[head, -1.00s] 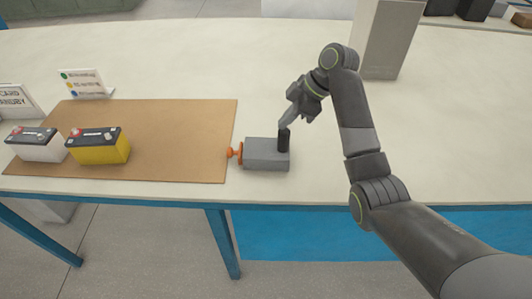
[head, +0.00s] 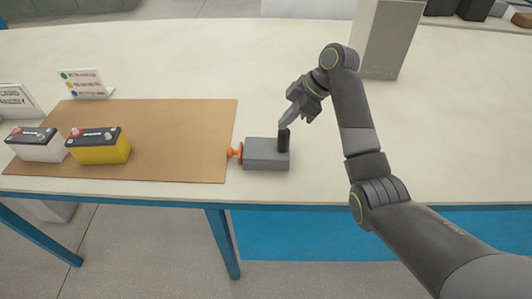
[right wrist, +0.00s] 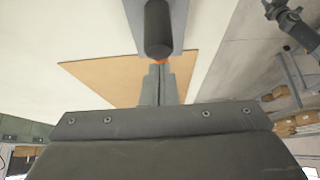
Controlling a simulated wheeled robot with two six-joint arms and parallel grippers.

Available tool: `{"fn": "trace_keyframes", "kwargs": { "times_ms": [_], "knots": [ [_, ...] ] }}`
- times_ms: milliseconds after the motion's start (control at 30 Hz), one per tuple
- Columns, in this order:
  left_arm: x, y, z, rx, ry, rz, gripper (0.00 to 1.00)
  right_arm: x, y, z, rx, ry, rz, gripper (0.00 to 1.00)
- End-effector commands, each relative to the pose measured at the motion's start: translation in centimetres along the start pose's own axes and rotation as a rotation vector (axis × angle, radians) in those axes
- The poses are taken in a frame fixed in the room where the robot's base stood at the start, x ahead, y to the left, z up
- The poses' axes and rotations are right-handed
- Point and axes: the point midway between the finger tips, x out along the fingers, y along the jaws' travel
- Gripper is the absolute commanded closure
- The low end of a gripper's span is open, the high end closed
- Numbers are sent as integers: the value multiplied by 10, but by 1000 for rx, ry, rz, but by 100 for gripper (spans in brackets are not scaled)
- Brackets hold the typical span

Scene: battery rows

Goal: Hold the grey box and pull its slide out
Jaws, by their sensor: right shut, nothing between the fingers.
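The grey box (head: 267,153) lies on the table at the right edge of the brown mat. An orange knob (head: 236,152) sticks out of its left end. A black upright post (head: 284,141) stands near the box's right end; it shows as a dark cylinder (right wrist: 158,28) in the right wrist view. My right gripper (head: 284,122) is at the top of this post in the head view. In the right wrist view its fingers (right wrist: 160,72) are together, with nothing between them. Whether they touch the post cannot be told. My left gripper is not in view.
The brown mat (head: 170,140) holds a yellow battery (head: 100,150) and a white one (head: 38,149) at its left. Small signs (head: 84,84) stand behind. A tall grey block (head: 388,40) is at the back right. The table right of the box is clear.

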Motion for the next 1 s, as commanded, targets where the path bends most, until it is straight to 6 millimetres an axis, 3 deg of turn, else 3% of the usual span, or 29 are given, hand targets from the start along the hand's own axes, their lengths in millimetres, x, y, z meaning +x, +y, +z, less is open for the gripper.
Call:
{"fn": "trace_keyframes", "kwargs": {
  "times_ms": [1000],
  "knots": [
    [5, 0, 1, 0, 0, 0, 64, 13, -1, 8, 5, -2, -8, 100]
  ]
}}
